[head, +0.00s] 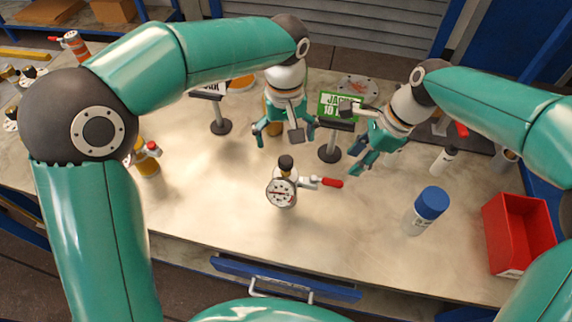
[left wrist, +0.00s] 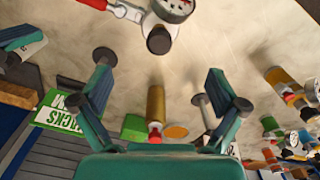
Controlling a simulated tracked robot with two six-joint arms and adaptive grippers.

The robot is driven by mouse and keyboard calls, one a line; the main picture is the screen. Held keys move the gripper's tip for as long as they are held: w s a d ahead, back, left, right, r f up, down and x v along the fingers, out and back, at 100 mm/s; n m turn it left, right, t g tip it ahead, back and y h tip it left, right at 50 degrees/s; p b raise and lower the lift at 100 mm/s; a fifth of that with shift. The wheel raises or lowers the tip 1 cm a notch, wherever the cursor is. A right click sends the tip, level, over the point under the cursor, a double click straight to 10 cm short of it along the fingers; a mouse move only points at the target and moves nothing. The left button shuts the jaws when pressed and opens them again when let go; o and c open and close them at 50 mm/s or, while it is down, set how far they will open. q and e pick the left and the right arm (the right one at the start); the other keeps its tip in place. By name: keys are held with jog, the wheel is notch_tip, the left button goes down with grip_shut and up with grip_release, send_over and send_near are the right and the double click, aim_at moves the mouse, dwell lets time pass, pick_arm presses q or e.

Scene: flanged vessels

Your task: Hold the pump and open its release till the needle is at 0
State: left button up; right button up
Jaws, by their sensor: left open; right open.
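The pump stands on the bench in front of my grippers, with a round white-faced gauge (head: 281,193), a black knob (head: 286,162) on top and a red-ended handle (head: 331,183) pointing right. I cannot read the needle with certainty. My left gripper (head: 285,134) is open and empty, behind and above the pump, pointing down. In the left wrist view, the gauge (left wrist: 173,8) and black knob (left wrist: 159,40) lie beyond the open fingers (left wrist: 158,75). My right gripper (head: 361,157) is open and empty, behind and right of the pump, apart from the handle.
A green sign (head: 338,105) stands behind, between the grippers; another sign stand (head: 220,126) is further left. A yellow-bodied device (head: 147,161) stands left. A blue-capped bottle (head: 428,208) and red bin (head: 518,238) are right. The bench around the pump is clear.

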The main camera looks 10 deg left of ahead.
aim_at(286, 172)
pick_arm(q)
notch_tip(286, 172, down, 14)
jog(key=shift+r, duration=0.25)
jog(key=shift+c, duration=0.3)
